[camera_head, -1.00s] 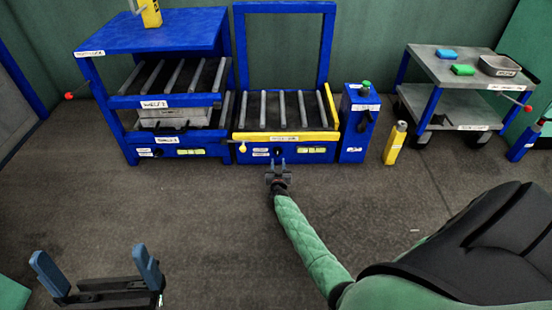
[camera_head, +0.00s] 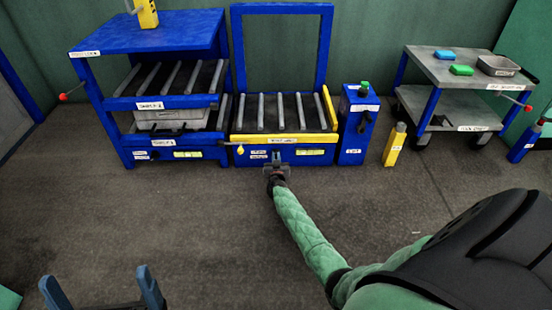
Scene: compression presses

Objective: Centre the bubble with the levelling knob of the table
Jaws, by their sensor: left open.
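The roller table (camera_head: 234,138) has a blue frame and a yellow front bar. On its front panel, right of centre, is a small yellow-green level strip (camera_head: 310,152); its bubble is too small to make out. My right gripper (camera_head: 276,158) is right at the front panel, left of the strip, with its fingers toward the panel. The levelling knob is not clearly visible; the fingers cover that part of the panel. I cannot tell whether they grip anything. My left gripper (camera_head: 104,288) is open and empty at the bottom left, with its fingers wide apart, over the floor.
A blue shelf unit (camera_head: 148,35) with rollers and a grey case stands left of the table. A blue post (camera_head: 352,138) with a green button stands right of it, then a yellow bottle-like object (camera_head: 394,145) and a grey cart (camera_head: 452,68). The floor in front is clear.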

